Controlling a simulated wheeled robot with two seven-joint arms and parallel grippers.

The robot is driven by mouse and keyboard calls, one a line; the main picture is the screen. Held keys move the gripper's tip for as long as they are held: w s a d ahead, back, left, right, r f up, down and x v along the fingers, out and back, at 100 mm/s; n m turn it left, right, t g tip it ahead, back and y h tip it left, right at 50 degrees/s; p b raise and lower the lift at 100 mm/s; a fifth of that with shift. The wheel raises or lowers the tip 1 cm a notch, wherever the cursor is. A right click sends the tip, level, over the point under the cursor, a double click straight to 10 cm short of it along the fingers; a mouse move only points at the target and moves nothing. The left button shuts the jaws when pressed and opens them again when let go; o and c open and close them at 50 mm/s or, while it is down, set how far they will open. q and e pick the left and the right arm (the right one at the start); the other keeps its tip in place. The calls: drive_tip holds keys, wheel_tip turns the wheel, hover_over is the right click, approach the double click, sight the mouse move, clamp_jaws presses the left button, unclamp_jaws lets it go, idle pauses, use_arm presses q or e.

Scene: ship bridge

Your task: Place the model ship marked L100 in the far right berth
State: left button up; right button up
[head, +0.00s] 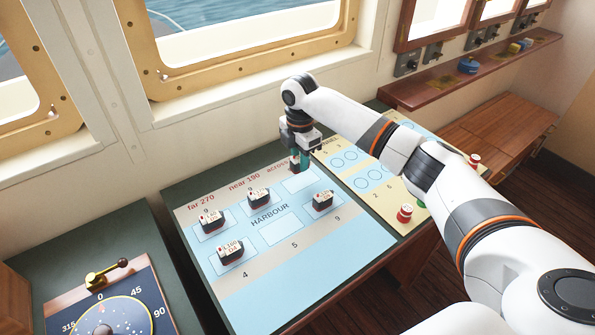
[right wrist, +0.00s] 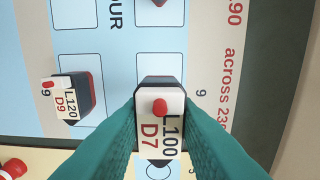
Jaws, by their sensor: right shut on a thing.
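The model ship marked L100 D7 (right wrist: 160,122) is between the teal fingers of my right gripper (head: 301,157), which is shut on it. In the right wrist view the gripper (right wrist: 160,125) holds it upright over the far right berth (right wrist: 160,65), whose outline shows beyond its end. In the head view this berth (head: 298,183) is empty, and the held ship (head: 294,164) appears raised above its far side. My left gripper is not in view.
Ships stand in the far left (head: 211,222), far middle (head: 258,197), near left (head: 230,252) and near right (head: 322,201) berths. The near right one reads L120 D9 (right wrist: 72,98). The near middle berth (head: 282,229) is empty. A brass lever (head: 105,273) stands left.

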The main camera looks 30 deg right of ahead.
sight(300, 181)
wheel_tip(300, 181, down, 5)
drive_tip(key=shift+r+p, duration=0.1)
drive_tip(key=shift+p, duration=0.25)
drive_tip(key=o, duration=0.9)
drive_tip(key=shift+o, duration=0.2)
wheel_tip(300, 181, up, 12)
drive_tip(key=shift+b, duration=0.8)
